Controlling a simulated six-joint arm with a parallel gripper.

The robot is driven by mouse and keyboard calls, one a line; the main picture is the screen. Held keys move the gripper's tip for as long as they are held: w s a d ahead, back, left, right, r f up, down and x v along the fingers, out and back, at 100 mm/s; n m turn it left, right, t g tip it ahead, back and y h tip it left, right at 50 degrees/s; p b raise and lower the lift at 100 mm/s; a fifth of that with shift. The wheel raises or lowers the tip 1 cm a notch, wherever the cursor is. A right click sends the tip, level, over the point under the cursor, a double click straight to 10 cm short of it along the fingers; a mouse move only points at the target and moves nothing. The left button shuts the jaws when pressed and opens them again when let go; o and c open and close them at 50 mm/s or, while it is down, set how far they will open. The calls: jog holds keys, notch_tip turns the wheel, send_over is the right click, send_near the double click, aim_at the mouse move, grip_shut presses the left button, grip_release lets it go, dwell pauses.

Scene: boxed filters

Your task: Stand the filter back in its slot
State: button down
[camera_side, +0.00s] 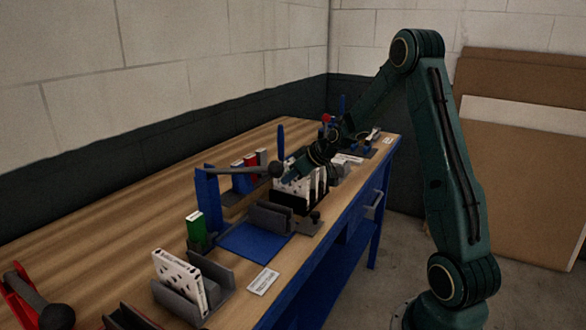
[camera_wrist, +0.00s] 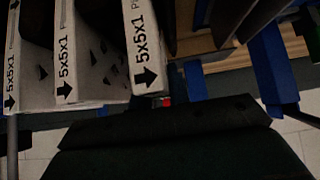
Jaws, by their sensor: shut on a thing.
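White filter boxes with black marks stand side by side in a dark rack (camera_side: 286,201) near the middle of the bench in the side view. My gripper (camera_side: 288,179) is low at the rack's left end, shut on a white filter (camera_side: 291,187) there. In the wrist view, several filter boxes show edges printed "5x5x1" with arrows; the rightmost box (camera_wrist: 147,50) is nearest the dark gripper body (camera_wrist: 170,140). The fingertips are hidden, and I cannot tell whether the held filter's bottom touches the rack. Dark gaps show between the boxes.
Another spotted white box (camera_side: 178,277) leans in a grey holder (camera_side: 222,272) in front. A blue mat (camera_side: 255,241), grey block (camera_side: 270,217) and green box (camera_side: 196,228) lie between. A blue post with a grey lever (camera_side: 240,170) stands close left of my gripper.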

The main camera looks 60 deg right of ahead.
jog(key=c, duration=1.3)
grip_release()
jog(key=shift+o, duration=0.2)
jog(key=shift+s+r, duration=0.1)
jog(key=v, duration=1.3)
jog(key=shift+s+r, duration=0.15)
jog(key=shift+s, duration=0.05)
